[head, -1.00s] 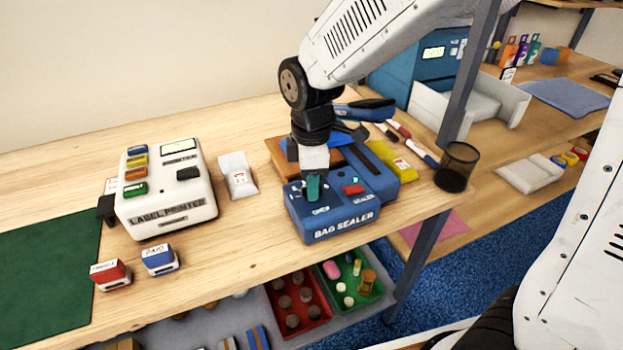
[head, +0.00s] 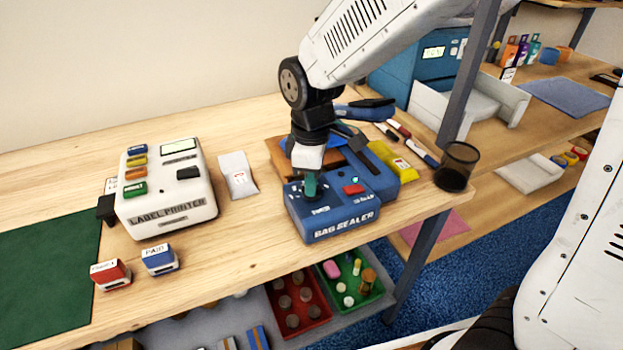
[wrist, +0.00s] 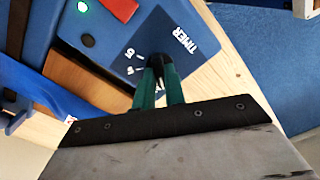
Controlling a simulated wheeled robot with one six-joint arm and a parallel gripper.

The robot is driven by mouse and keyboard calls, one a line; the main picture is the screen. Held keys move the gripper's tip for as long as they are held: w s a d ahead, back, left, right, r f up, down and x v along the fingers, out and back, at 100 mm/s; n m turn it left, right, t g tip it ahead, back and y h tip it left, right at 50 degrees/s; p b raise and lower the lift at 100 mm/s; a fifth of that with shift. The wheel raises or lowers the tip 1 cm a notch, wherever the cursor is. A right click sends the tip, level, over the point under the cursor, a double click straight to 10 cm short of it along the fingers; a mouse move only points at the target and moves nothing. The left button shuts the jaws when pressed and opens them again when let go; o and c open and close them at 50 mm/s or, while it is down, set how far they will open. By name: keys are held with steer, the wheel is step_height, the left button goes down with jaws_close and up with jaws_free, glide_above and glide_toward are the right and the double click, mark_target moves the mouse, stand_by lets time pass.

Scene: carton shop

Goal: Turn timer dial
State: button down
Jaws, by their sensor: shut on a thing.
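The blue bag sealer (head: 340,222) stands near the front right of the wooden table. Its black timer dial (wrist: 157,62) shows in the wrist view beside the printed word TIMER and small scale marks. My gripper (head: 311,192) points down at the sealer's top left. In the wrist view its teal fingers (wrist: 160,72) are shut on the dial, one on each side. They cover much of the dial, so its pointer setting cannot be read. A green light (wrist: 86,41) glows on the sealer, near a red part (wrist: 122,8).
A label printer (head: 168,190) and a white packet (head: 237,175) stand left of the sealer. Red and blue stamps (head: 160,259) lie in front. A black mesh cup (head: 457,166) stands at the table's right edge. Bare wood lies left of the sealer.

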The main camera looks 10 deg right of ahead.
steer(key=shift+m, duration=1.9)
steer(key=c, duration=1.5)
jaws_free()
steer(key=shift+o, duration=0.2)
steer(key=shift+r, duration=0.1)
step_height(320, 180, up, 8)
steer(key=shift+f, duration=0.1)
steer(key=shift+m, duration=0.3)
